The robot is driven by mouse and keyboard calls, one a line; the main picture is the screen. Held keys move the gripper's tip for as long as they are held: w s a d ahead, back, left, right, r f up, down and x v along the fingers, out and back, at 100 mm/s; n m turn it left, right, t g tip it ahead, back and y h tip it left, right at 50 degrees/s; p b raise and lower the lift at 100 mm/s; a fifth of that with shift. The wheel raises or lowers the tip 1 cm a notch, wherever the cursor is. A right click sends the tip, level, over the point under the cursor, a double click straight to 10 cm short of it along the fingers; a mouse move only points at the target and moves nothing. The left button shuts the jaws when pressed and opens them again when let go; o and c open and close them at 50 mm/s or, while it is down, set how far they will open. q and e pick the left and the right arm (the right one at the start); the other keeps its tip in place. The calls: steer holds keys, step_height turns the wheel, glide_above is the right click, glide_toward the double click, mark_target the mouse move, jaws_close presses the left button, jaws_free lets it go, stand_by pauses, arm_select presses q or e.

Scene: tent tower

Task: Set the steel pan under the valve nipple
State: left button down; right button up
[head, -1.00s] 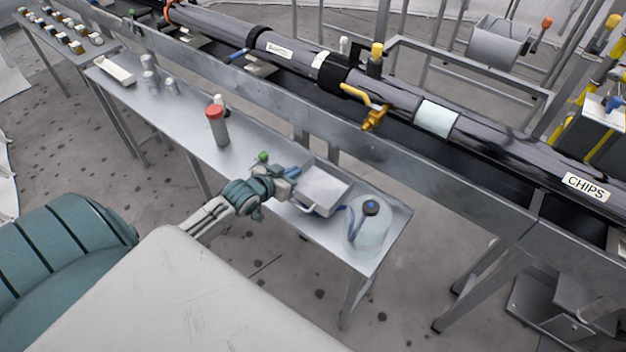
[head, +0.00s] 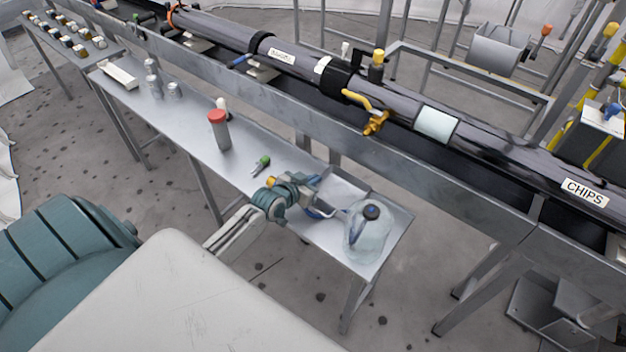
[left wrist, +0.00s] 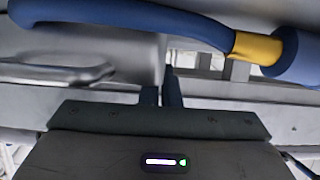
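The steel pan (head: 352,182) is a shallow grey tray on the bench, to the right of the bench's middle. My left gripper (head: 318,185) is at its left side and hides much of it. In the left wrist view, the two fingers (left wrist: 161,96) stand close together beside a grey metal body with a bar handle (left wrist: 60,72). A thin edge shows near the fingertips; I cannot tell whether they clamp it. The yellow valve (head: 376,122) hangs from the dark pipe behind the bench; its nipple is too small to make out. My right gripper is not in view.
A red-capped cylinder (head: 219,130) and a green-tipped item (head: 262,163) are to the left. A long metal beam (head: 300,115) runs behind the bench.

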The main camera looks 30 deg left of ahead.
arm_select(q)
steer(key=c, duration=1.7)
jaws_free()
steer(key=shift+f, duration=0.1)
steer(key=shift+r, duration=0.2)
steer(key=p+v, duration=0.1)
steer(key=v, duration=1.1)
steer(key=shift+p, duration=0.35)
